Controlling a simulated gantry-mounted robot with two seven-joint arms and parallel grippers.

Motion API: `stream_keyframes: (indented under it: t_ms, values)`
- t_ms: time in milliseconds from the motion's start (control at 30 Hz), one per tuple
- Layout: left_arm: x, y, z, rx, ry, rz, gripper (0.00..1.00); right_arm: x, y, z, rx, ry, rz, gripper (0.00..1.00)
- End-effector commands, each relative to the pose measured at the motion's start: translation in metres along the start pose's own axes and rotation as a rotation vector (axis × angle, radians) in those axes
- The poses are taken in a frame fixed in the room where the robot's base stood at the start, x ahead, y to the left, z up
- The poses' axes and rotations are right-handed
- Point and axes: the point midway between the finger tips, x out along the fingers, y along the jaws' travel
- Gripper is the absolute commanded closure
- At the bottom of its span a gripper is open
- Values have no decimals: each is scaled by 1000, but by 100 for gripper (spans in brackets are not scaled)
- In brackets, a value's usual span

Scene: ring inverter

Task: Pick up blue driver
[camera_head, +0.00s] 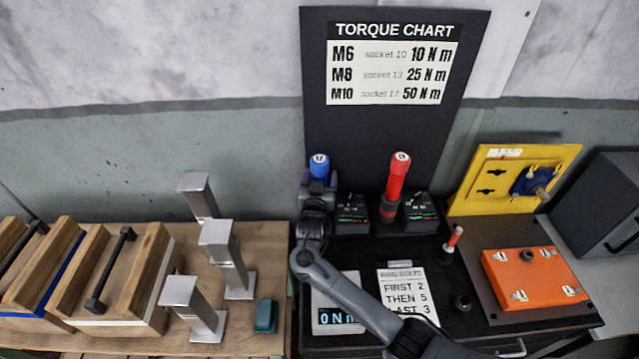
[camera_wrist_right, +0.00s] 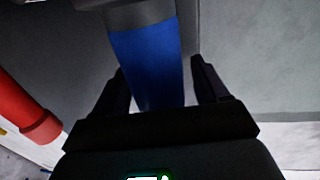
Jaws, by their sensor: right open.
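The blue driver (camera_head: 319,161) stands upright at the back of the black bench, its round cap marked 17. My right gripper (camera_head: 318,187) is at its handle, in front of its lower part. In the right wrist view the blue handle (camera_wrist_right: 148,65) lies between the two dark fingers of my right gripper (camera_wrist_right: 157,75). The fingers are open, with a visible gap on the right side; the left finger looks close to the handle. The driver's lower end is hidden by my right arm. My left gripper is not in view.
A red driver (camera_head: 396,180) stands to the right; it also shows in the right wrist view (camera_wrist_right: 35,122). Small black boxes (camera_head: 352,216) stand near both drivers. The torque chart board (camera_head: 345,135) rises behind. Metal posts (camera_head: 228,255) stand to the left, an orange plate (camera_head: 535,277) to the right.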

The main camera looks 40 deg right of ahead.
Motion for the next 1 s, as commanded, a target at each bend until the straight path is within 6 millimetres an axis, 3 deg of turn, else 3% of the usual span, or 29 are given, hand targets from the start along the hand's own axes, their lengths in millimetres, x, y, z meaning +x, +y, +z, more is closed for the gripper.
stream_keyframes:
  t_ms: [200, 600, 1000]
  values:
    - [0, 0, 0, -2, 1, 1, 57, 0, 0, 0, 0, 0, 0, 29]
    - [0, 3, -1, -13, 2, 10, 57, 0, 0, 0, 0, 0, 0, 90]
    - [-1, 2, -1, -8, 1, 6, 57, 0, 0, -7, 3, 5, -1, 91]
